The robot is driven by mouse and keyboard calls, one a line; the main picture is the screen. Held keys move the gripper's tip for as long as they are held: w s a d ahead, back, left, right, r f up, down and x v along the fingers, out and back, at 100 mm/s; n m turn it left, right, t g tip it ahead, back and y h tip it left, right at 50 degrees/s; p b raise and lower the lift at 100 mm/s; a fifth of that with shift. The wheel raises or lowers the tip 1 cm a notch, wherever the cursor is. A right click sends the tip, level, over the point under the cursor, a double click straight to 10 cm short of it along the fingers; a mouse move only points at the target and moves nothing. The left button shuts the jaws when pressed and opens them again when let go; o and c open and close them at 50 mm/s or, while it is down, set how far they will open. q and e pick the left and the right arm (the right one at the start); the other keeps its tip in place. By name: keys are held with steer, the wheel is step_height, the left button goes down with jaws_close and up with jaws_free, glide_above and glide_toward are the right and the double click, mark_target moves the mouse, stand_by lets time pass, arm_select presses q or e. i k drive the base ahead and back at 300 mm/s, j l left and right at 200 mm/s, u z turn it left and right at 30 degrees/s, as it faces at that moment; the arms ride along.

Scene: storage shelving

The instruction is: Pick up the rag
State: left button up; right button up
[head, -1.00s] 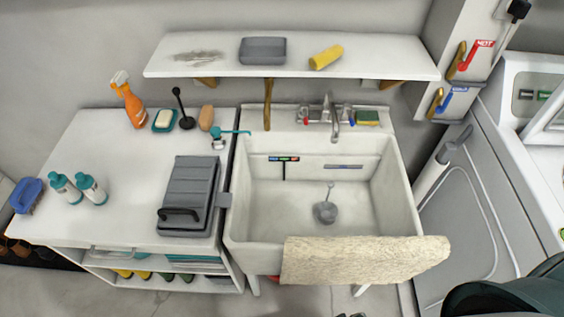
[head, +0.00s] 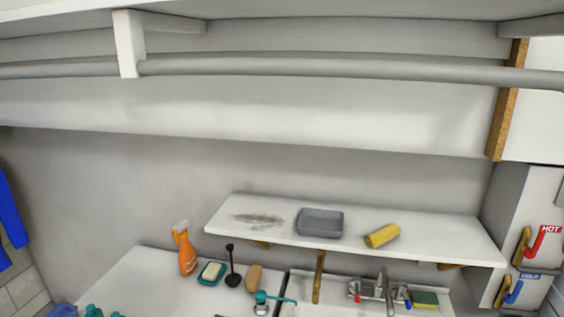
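A yellow piece (head: 382,236), which looks like a rolled or folded rag, lies on the right half of the white wall shelf (head: 440,238). It rests at a slant near the shelf's front edge, with nothing touching it. A grey tray (head: 320,222) sits to its left on the same shelf. Neither of my grippers shows in the head view.
A long rail (head: 300,66) runs overhead. The shelf's right end is clear.

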mark_target(375, 240)
steer(key=z, duration=2.15)
steer(key=k+j, duration=0.65)
steer(key=k, duration=0.15)
